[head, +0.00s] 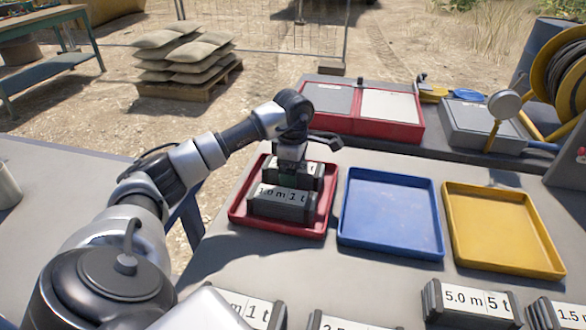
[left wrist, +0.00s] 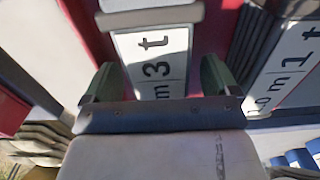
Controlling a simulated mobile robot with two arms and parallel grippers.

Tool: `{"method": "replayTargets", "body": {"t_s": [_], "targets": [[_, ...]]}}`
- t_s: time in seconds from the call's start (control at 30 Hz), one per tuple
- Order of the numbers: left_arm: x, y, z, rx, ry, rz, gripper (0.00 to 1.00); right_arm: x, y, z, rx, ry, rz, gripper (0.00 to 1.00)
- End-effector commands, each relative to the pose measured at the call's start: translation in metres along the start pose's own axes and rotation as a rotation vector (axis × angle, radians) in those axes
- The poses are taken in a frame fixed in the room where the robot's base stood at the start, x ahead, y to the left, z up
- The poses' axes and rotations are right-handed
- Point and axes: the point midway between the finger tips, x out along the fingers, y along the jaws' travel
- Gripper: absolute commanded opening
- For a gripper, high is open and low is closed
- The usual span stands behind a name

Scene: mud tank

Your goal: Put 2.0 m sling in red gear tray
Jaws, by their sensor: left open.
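The red gear tray (head: 276,230) stands on the near table and holds two dark slings with white labels. The front sling (head: 280,205) reads "0 m 1 t" after an unclear first digit. The rear sling (head: 312,172) is partly hidden by my left gripper (head: 289,176). In the left wrist view, the label of the rear sling (left wrist: 155,62) reads "m 3 t"; its length is cut off. My left gripper (left wrist: 155,84) is open, with its green-grey fingers apart on either side of that label. The front sling also shows at right (left wrist: 284,70). My right gripper is not in view.
An empty blue tray (head: 390,215) and an empty yellow tray (head: 503,230) stand to the right. Several labelled slings line the front edge, including a 5.0 m 5 t one (head: 470,302). A red two-lid box (head: 372,125) stands behind the trays.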

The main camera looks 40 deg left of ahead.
Motion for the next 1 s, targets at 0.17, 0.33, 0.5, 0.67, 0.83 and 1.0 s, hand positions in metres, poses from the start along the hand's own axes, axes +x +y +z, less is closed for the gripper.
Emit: {"method": "replayTargets", "body": {"t_s": [0.17, 0.33, 0.5, 0.67, 0.83, 1.0], "targets": [[-0.003, 0.000, 0.000, 0.000, 0.000, 0.000, 0.89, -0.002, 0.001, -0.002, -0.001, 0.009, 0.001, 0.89], [-0.029, 0.001, 0.000, 0.000, -0.002, 0.004, 0.89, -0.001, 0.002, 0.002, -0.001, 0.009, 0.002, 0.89], [-0.068, 0.001, 0.001, 0.001, -0.002, 0.005, 0.89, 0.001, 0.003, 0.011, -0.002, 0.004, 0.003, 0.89], [-0.098, 0.001, 0.001, 0.001, -0.002, 0.003, 0.89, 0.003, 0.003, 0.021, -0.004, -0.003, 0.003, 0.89], [-0.117, 0.001, 0.000, 0.000, -0.001, 0.001, 0.89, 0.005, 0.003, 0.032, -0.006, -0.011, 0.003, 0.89], [-0.123, 0.000, 0.000, 0.000, -0.001, 0.000, 0.89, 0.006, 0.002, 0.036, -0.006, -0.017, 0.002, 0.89]]}}
